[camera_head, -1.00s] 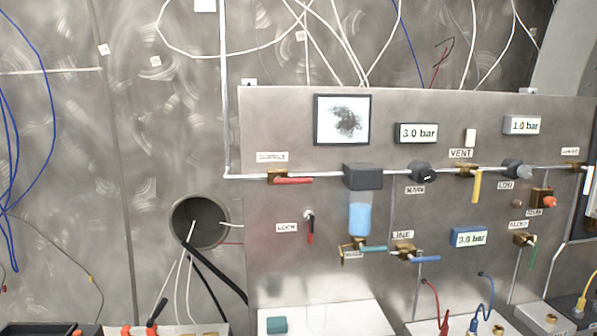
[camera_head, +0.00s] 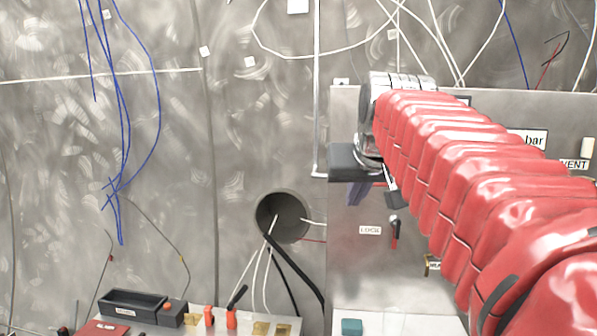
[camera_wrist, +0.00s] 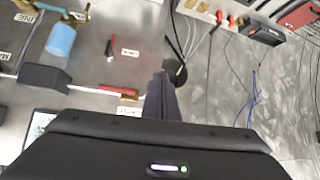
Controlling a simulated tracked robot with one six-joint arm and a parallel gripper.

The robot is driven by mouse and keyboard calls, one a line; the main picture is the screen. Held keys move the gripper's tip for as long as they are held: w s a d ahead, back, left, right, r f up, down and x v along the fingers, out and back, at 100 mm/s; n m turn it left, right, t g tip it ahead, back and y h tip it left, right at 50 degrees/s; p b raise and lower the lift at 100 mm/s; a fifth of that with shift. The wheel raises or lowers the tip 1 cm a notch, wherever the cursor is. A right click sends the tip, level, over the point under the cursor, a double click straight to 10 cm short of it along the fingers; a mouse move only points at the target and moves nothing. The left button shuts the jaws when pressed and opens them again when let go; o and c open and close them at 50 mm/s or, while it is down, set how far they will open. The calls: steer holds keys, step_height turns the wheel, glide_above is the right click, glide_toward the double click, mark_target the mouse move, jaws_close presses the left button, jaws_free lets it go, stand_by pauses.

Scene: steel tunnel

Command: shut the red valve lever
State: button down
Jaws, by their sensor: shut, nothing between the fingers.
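The red valve lever (camera_wrist: 108,89) shows in the wrist view, attached to a brass valve (camera_wrist: 129,95) on the white pipe, and lies along that pipe. In the head view my arm and gripper hide it. My gripper (camera_wrist: 163,76) is shut and empty, its dark fingers just right of the brass valve in the wrist view.
A lock switch with a red handle (camera_head: 394,235) is on the panel, also in the wrist view (camera_wrist: 109,48). A round wall opening (camera_head: 283,216) with cables is left of the panel. A dark box (camera_wrist: 45,77) and blue cup (camera_wrist: 61,40) are nearby. A black tray (camera_head: 135,304) stands low left.

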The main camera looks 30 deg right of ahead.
steer(key=d+r+m+h, duration=0.1)
steer(key=d+r+h, duration=0.1)
steer(key=d+r, duration=0.8)
steer(key=shift+w+d+r+m, duration=0.15)
steer(key=shift+w+d+m, duration=0.05)
steer(key=shift+d+m, duration=0.25)
steer(key=shift+d, duration=0.1)
steer(key=s+f+x, duration=0.1)
steer(key=x, duration=1.2)
steer(key=shift+a+f, duration=0.35)
steer(key=shift+a, duration=0.1)
